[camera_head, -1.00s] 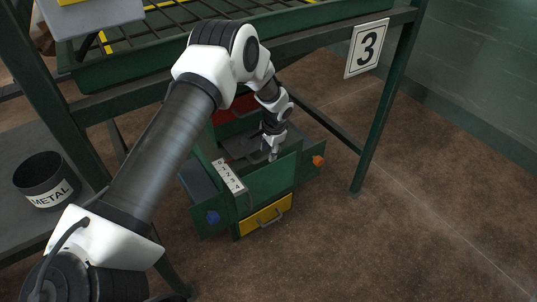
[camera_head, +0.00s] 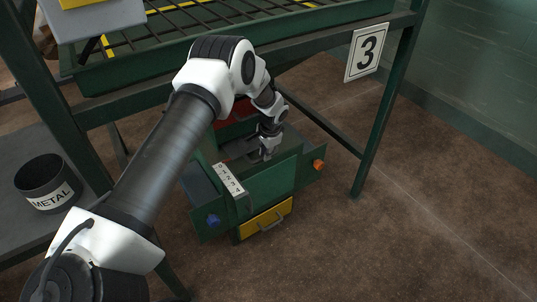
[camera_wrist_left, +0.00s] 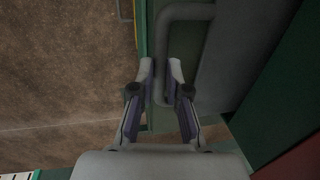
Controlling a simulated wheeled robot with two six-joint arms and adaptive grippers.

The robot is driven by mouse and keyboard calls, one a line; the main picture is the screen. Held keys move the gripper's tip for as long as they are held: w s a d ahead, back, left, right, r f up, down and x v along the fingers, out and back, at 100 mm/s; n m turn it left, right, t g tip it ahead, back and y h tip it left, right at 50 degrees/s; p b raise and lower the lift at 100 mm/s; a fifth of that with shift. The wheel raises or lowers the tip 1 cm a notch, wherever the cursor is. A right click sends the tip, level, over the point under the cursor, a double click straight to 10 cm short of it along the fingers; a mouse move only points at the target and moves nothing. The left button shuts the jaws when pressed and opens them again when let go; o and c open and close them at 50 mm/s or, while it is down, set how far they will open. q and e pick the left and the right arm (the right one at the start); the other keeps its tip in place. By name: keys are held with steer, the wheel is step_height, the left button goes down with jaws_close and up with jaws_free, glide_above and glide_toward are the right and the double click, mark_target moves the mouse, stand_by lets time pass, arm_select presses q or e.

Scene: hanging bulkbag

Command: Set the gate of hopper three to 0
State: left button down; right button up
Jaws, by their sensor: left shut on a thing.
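The hopper with the white "3" sign (camera_head: 366,51) stands over a green gate housing (camera_head: 271,184). A white number scale (camera_head: 229,179) is fixed on the housing's left side; its digits are small, and I cannot read the gate's setting. My left gripper (camera_head: 267,151) reaches down into the top of the housing. In the left wrist view, my left gripper (camera_wrist_left: 160,72) has its fingers on both sides of a grey bar handle (camera_wrist_left: 184,12) and is shut on it. The handle is mostly hidden in the head view. My right gripper is out of view.
A bin marked METAL (camera_head: 47,183) stands on a grey shelf at left. Floor at right is clear.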

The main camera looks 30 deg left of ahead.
arm_select(q)
steer(key=c, duration=1.2)
jaws_free()
steer(key=shift+w+a+r, duration=0.1)
steer(key=shift+w+a, duration=0.05)
steer(key=shift+a, duration=0.05)
